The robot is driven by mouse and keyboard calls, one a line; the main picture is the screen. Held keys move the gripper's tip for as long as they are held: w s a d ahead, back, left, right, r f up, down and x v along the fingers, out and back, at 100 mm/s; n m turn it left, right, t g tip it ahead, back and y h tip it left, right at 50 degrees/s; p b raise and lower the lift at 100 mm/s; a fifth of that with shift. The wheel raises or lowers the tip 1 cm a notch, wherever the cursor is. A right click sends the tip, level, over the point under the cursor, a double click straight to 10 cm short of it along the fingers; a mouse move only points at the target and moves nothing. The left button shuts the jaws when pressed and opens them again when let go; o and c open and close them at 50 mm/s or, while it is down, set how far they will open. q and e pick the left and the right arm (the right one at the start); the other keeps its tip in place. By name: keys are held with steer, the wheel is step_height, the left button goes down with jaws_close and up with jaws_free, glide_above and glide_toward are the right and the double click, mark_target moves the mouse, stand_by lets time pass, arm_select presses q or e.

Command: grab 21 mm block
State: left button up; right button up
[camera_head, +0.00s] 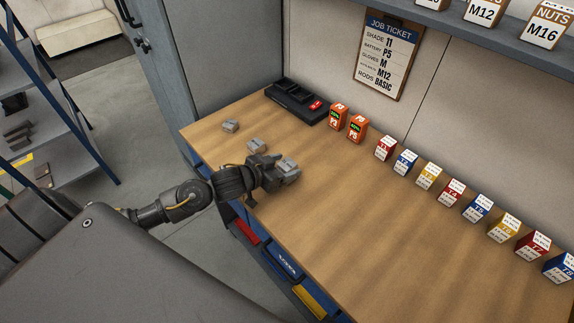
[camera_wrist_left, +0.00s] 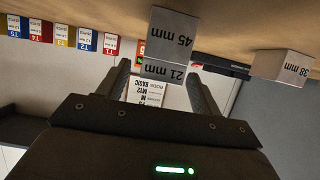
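In the left wrist view, which is upside down, a grey face marked 21 mm (camera_wrist_left: 167,73) shows between my left gripper's fingertips (camera_wrist_left: 160,76). A larger grey face marked 45 mm (camera_wrist_left: 174,36) adjoins it on the table side. I cannot tell whether these are two stacked blocks or one. My left gripper's fingers stand apart, with a gap at the left finger. In the head view, my left gripper (camera_head: 277,178) is at the nearest grey block (camera_head: 290,166) and partly hides it. My right gripper is not in view.
A 38 mm block (camera_wrist_left: 292,68) stands to one side. Two grey blocks, a middle one (camera_head: 257,145) and a far one (camera_head: 230,126), stand toward the left table corner. A black tray (camera_head: 297,101), orange boxes (camera_head: 338,116) and several small coloured boxes line the back. The right front table is clear.

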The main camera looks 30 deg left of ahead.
mark_target(284, 166)
arm_select(q)
steer(key=c, duration=1)
steer(key=shift+r, duration=0.1)
steer(key=shift+r, duration=0.25)
step_height(284, 166, up, 2)
steer(key=shift+r+b, duration=0.15)
steer(key=shift+b, duration=0.25)
steer(key=s+d+r+p, duration=0.2)
steer(key=s+r+p, duration=0.6)
steer(key=s, duration=0.5)
steer(key=shift+s+d+r, duration=0.2)
steer(key=shift+s+r, duration=0.15)
steer(key=shift+r, duration=0.65)
